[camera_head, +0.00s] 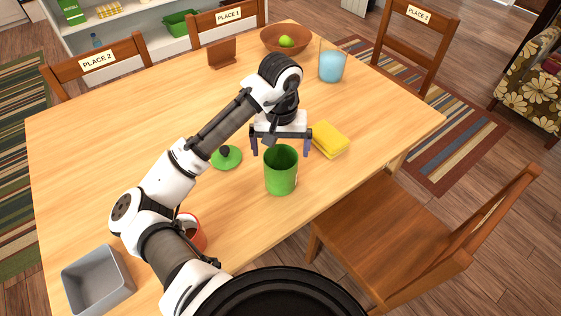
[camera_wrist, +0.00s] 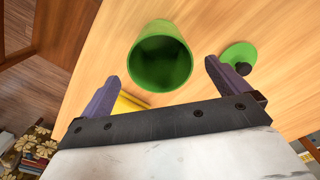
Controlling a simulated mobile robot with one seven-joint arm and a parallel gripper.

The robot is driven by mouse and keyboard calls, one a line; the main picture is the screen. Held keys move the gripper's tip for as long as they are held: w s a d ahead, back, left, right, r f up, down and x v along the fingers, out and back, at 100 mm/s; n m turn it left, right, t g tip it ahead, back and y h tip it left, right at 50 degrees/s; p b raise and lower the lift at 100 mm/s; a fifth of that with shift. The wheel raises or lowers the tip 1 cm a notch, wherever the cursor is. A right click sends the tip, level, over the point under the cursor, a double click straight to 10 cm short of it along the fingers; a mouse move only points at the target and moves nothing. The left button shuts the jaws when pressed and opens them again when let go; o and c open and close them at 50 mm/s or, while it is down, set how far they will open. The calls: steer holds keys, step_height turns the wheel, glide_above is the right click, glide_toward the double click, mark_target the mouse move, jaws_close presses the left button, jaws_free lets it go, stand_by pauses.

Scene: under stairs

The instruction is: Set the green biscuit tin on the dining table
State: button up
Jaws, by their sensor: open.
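The green biscuit tin (camera_head: 281,172) stands upright and uncovered on the wooden dining table (camera_head: 120,120), near its front edge. In the wrist view the tin (camera_wrist: 160,55) shows its dark, empty-looking inside, just beyond my fingertips. A green lid with a dark knob (camera_head: 227,158) lies on the table left of the tin; it also shows in the wrist view (camera_wrist: 238,58). My gripper (camera_head: 281,148) is open, its fingers behind the tin in the head view and apart from each other. Nothing is between the fingers (camera_wrist: 160,80).
A yellow sponge-like block (camera_head: 330,140) lies right of my gripper. A glass of blue liquid (camera_head: 332,64), a wooden bowl with green fruit (camera_head: 285,40) and a brown stand (camera_head: 222,54) are farther back. A grey bin (camera_head: 97,280) and an orange-red container (camera_head: 192,232) are front left. Chairs surround the table.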

steer(key=shift+r, duration=2.2)
